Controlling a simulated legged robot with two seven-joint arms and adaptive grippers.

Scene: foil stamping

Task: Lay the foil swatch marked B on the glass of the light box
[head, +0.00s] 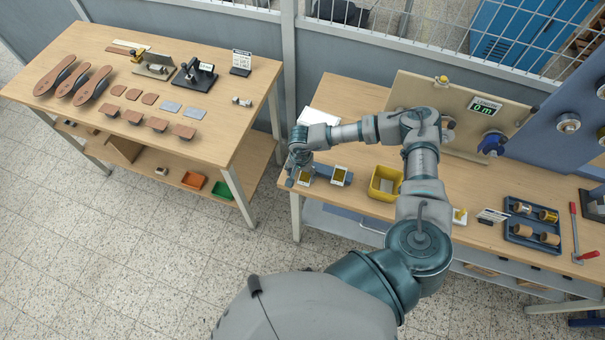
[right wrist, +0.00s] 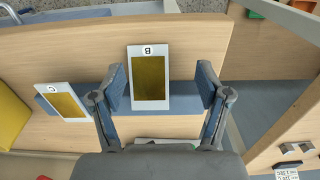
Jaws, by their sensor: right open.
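The foil swatch marked B (right wrist: 149,84) is a gold sheet in a white frame. It lies on a blue strip (right wrist: 182,95) on the bench. My right gripper (right wrist: 162,88) is open, with one finger on each side of swatch B and a gap to both. In the head view the right gripper (head: 293,172) hangs over the bench's left end and partly covers swatch B (head: 306,176). A white slab behind it (head: 320,114), partly hidden by my arm, appears to be the light box. My left gripper is not in view.
A similar swatch marked C (right wrist: 62,101) lies beside B. A yellow bin (head: 385,184) stands to its right in the head view. A board with a green display (head: 484,105) stands behind. A second table (head: 230,105) holds leather pieces, across a floor gap.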

